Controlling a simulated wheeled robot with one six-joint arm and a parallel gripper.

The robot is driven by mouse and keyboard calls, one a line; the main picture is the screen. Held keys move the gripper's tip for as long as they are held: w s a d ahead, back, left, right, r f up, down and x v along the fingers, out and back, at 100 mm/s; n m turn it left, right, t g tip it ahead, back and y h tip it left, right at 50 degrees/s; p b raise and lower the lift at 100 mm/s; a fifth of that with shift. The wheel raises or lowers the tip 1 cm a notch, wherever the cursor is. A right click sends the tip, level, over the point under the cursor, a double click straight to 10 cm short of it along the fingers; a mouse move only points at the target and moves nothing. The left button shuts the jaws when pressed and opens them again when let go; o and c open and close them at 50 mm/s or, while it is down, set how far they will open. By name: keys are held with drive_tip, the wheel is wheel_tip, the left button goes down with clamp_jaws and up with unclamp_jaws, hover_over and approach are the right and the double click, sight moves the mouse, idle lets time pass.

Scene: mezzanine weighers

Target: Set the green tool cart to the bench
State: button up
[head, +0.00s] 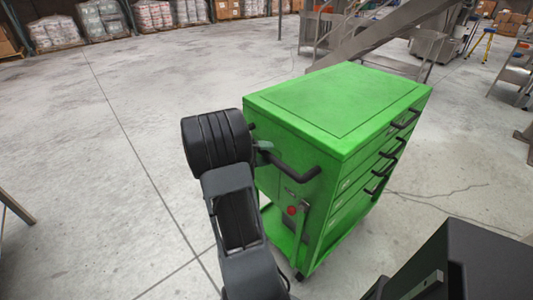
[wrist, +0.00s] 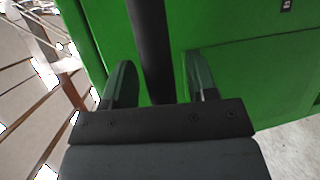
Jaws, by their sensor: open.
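The green tool cart (head: 335,105) stands upright on the floor in front of me, with dark drawer handles on its right face. A black push handle (head: 300,174) sticks out from its near left side. My gripper (head: 262,150) is at this handle, partly hidden by my arm in the head view. In the wrist view my open gripper (wrist: 160,82) has one finger on each side of the dark handle bar (wrist: 150,45), with gaps showing beside the bar. The cart's green side (wrist: 225,35) lies behind it. I cannot tell which of the metal tables is the bench.
A metal table (head: 424,45) and a sloping metal chute (head: 375,35) stand just behind the cart. Another metal table (head: 518,70) is at the right edge. Wrapped pallets (head: 100,18) line the far wall. The floor (head: 90,130) to the left is mostly open.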

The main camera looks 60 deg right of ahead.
drive_tip(key=shift+s+d, duration=0.1)
clamp_jaws()
idle(0.6)
